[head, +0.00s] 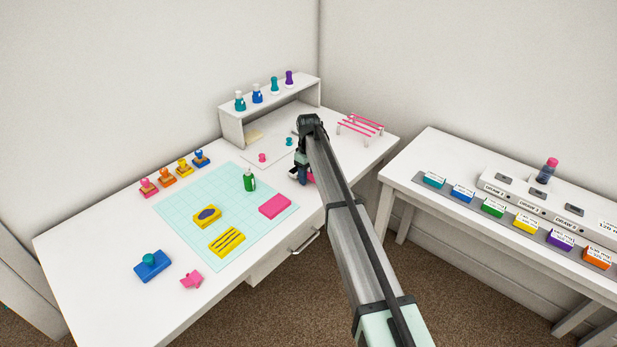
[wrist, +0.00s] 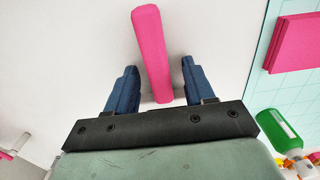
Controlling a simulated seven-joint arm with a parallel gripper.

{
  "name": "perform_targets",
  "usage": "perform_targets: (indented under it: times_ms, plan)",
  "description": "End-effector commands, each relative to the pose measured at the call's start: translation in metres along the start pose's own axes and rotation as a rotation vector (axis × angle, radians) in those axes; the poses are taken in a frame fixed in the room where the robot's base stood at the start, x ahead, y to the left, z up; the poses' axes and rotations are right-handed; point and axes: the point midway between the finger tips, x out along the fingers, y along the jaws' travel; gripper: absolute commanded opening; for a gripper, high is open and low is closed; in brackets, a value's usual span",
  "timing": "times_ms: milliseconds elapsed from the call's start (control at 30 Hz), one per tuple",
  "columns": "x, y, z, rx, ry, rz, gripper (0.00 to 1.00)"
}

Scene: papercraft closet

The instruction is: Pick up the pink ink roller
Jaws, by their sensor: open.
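A long pink bar (wrist: 151,50), which looks like the pink ink roller or its handle, lies between the two blue fingers of my gripper (wrist: 155,85) in the wrist view. There is a gap on either side of it, so the gripper is open around it and not clamped. In the head view my gripper (head: 300,174) is low over the table right of the grid mat. Only a small pink piece of the roller (head: 310,177) shows beside it there; my arm and gripper hide the rest.
The grid mat (head: 175,208) holds a green bottle (head: 249,180), a pink block (head: 275,206) and yellow blocks. A pink wire rack (head: 361,125) stands behind my arm. A raised shelf (head: 233,118) holds several bottles. The table around the bar looks clear.

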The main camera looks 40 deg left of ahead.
Motion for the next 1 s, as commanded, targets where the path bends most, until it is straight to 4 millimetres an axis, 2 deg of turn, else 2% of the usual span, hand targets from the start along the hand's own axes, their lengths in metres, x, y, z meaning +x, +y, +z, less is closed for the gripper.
perform_targets:
  times_ms: [67,600,1000]
  plan:
    - [-0.0001,0.0000,0.0001,0.000,0.000,0.000,0.50]
    - [-0.0003,-0.0001,0.0001,0.000,0.000,0.000,0.00]
    - [-0.0025,0.0000,0.0000,0.000,0.000,0.000,0.00]
